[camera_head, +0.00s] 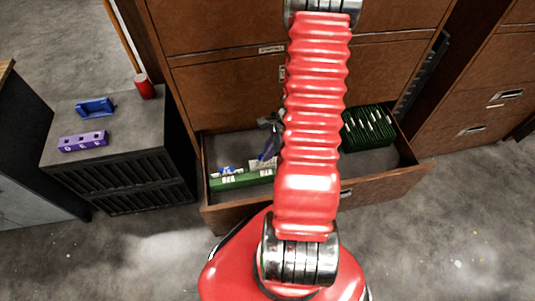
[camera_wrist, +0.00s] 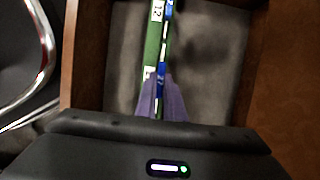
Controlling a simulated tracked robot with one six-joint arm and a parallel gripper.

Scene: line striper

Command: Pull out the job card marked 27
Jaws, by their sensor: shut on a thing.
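In the wrist view, my gripper (camera_wrist: 161,105) has its purple fingers shut on the thin blue job card (camera_wrist: 161,78), seen edge-on. Its small marking looks like 27 but is blurred. The card lies alongside a green folder (camera_wrist: 152,45) with white number tags, one reading 12. In the head view, my gripper (camera_head: 268,150) shows just left of my red arm, low in the open drawer (camera_head: 400,183). The fingertips and the held card are mostly hidden there. Green folders (camera_head: 228,183) with white tags and blue bits stand at the drawer's left.
More green folders (camera_head: 367,128) fill the drawer's right back. The drawer floor right of the card is bare.

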